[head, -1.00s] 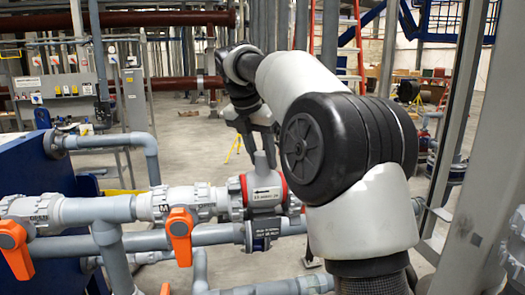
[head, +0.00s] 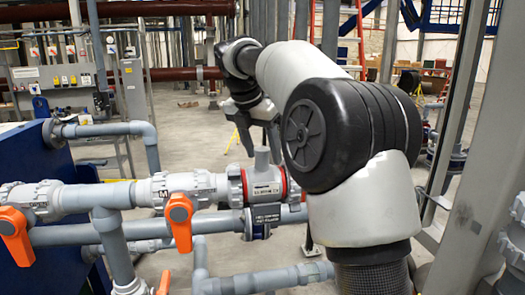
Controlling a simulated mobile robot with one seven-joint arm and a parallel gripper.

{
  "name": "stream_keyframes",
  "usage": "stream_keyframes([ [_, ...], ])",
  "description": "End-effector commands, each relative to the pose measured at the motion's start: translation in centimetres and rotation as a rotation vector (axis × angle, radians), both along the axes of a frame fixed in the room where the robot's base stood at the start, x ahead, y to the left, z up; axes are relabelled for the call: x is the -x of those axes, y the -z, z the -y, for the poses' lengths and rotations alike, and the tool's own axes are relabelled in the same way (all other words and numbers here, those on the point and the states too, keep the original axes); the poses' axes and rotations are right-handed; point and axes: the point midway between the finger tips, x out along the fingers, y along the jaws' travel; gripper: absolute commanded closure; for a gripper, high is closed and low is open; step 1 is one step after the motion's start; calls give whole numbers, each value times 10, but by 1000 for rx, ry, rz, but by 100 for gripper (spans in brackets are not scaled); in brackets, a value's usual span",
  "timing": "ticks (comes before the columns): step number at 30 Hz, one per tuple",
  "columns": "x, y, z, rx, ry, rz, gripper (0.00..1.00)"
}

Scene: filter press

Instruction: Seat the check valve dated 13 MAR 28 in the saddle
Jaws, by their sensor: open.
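The check valve (head: 264,187) is a grey body with red rings at its ends and an upright grey stem on top. It lies level in line with the white pipe union to its left, over the saddle (head: 249,222), which carries a dark label plate. The label on the valve is too small to read. My gripper (head: 262,151) points down at the valve's stem, open, its fingers to either side of the stem's top. I cannot tell whether either finger touches it. My arm hides the valve's right end and the pipe beyond.
A lower grey pipe (head: 270,280) runs below. A blue tank (head: 35,190) stands at left and a steel post (head: 480,180) at right. The floor behind is open.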

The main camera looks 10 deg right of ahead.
Motion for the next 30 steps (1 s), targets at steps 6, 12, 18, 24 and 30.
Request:
stream_keyframes([
  [6,2,-7,-3,0,-1,-1,45],
  [12,12,-45,-13,0,-2,2,45],
  [18,25,-92,-27,0,-2,2,45],
  [24,38,-135,-40,-2,-2,3,45],
  [30,44,-153,-45,0,0,1,45],
])
